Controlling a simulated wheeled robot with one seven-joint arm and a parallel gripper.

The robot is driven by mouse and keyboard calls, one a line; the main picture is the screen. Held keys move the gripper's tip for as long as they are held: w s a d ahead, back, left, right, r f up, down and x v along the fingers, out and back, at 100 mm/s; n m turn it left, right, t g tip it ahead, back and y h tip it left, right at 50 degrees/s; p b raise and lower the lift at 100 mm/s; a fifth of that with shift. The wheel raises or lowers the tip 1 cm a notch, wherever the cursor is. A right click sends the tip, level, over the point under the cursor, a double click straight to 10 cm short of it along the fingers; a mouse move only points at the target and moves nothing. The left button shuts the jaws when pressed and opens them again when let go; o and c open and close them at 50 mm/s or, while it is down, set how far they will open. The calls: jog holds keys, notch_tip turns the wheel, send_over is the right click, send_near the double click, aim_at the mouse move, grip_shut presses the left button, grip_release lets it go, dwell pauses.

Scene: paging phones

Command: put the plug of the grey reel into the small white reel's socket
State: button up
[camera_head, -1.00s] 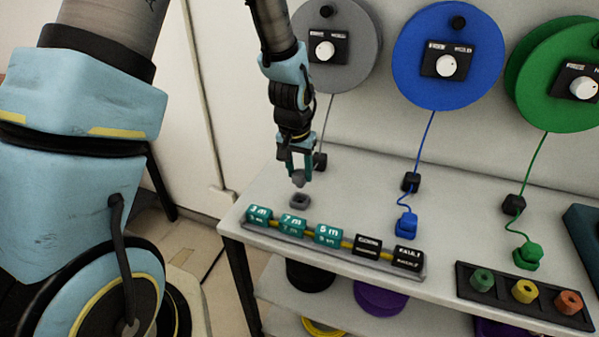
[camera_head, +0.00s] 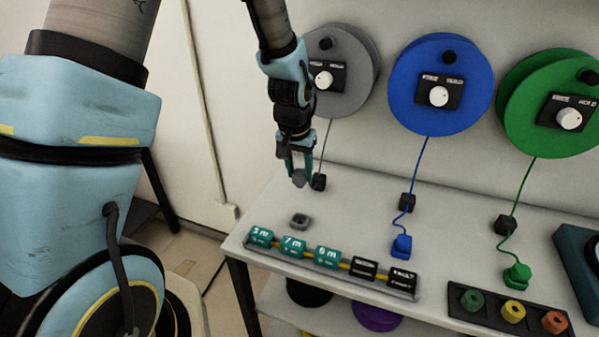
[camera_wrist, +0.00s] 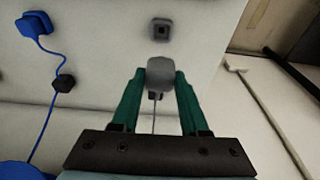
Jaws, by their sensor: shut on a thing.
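My gripper (camera_head: 300,173) is shut on the grey plug (camera_head: 299,181), holding it above the back part of the bench. In the wrist view the plug (camera_wrist: 160,67) sits between the two green fingers of my gripper (camera_wrist: 160,78), with its cord trailing toward the wall. The grey reel (camera_head: 343,72) hangs on the wall behind my arm, partly hidden by it. A grey square holder with a dark hole (camera_head: 300,221) stands on the bench in front of the plug, apart from it; it also shows in the wrist view (camera_wrist: 161,29). No small white reel is in view.
The blue reel (camera_head: 440,85) and green reel (camera_head: 548,103) hang to the right, their plugs (camera_head: 402,246) (camera_head: 516,277) on the bench. A rail of labelled blocks (camera_head: 327,257) lines the front edge. A dark tray with coloured pieces (camera_head: 490,308) is at right. Reels lie on the shelf below.

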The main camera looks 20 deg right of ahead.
jog(key=shift+r+p, duration=1.2)
jog(key=shift+r, duration=3.6)
jog(key=shift+d, duration=0.1)
jog(key=s+d+b, duration=0.1)
jog(key=s+d, duration=1.2)
jog(key=d, duration=0.4)
jog(key=shift+d, duration=0.25)
jog(key=shift+s, duration=0.1)
jog(key=s+d, duration=1.3)
jog(key=d, duration=0.4)
jog(key=shift+d+p, duration=0.3)
jog(key=shift+p, duration=0.05)
jog(key=shift+d, duration=0.1)
